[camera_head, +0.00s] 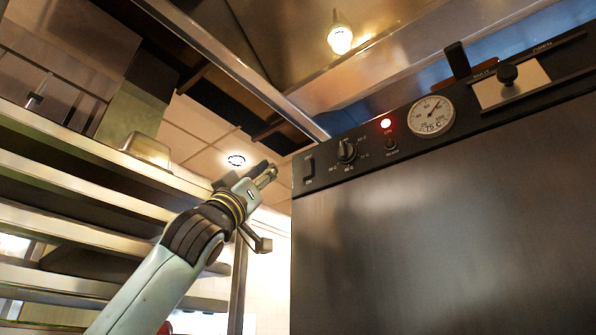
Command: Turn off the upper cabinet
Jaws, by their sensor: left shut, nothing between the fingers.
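The upper cabinet (440,230) is a large dark metal box that fills the right of the head view. Its black control strip (410,152) runs along the top edge. On the strip are a black switch (309,168) at the left end, a round knob (347,151), a glowing red light (386,124) and a round temperature dial (431,117). My left gripper (268,174) is raised just left of the cabinet's upper left corner. It is shut and empty, apart from the switch as far as I can tell. My right gripper does not show.
Metal shelves (95,215) stand at the left, with a metal container (147,150) on the top one. A hood with a lit lamp (340,38) hangs overhead. A latch plate (510,85) sits at the cabinet's upper right. Between shelves and cabinet there is a narrow gap.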

